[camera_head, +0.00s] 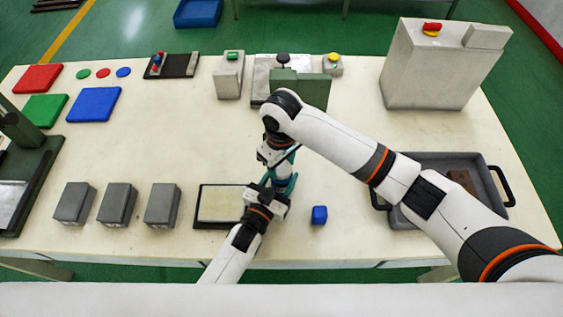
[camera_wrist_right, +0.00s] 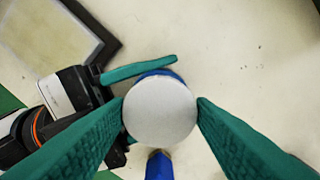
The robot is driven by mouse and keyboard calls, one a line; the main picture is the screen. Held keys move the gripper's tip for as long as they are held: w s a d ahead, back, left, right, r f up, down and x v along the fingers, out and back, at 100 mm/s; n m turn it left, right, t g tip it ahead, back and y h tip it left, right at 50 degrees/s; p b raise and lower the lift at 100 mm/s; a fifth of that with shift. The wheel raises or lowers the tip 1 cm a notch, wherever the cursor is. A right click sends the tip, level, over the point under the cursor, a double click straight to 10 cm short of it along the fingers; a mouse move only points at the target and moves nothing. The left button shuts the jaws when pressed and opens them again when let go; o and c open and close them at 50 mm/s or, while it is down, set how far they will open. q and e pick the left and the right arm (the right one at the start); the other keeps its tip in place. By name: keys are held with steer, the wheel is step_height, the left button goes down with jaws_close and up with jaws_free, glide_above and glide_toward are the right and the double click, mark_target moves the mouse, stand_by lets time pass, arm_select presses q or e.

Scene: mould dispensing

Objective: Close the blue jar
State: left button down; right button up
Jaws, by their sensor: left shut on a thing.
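The blue jar (camera_wrist_right: 159,73) stands beneath a round whitish disc (camera_wrist_right: 160,111) in the right wrist view. Only a strip of blue shows past the disc, so I cannot tell whether the disc is seated on the jar or apart from it. My left gripper (camera_head: 277,187) reaches in from the side and is shut on the jar; one green finger shows beside it in the right wrist view. My right gripper (camera_wrist_right: 160,99) points down from above, its fingertips at both sides of the disc. I cannot tell whether they press on it.
A small blue block-like thing (camera_head: 319,215) stands to the right; it also shows at the wrist view's bottom (camera_wrist_right: 159,166). A dark-framed plate (camera_head: 205,219) lies left of the grippers, beside several grey blocks (camera_head: 117,204). A grey tray (camera_head: 455,160) is at the right.

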steer(key=o, duration=0.4)
steer(key=shift+r, duration=0.1)
arm_select(q)
steer(key=c, duration=0.5)
jaws_free()
arm_select(e)
step_height(320, 180, up, 12)
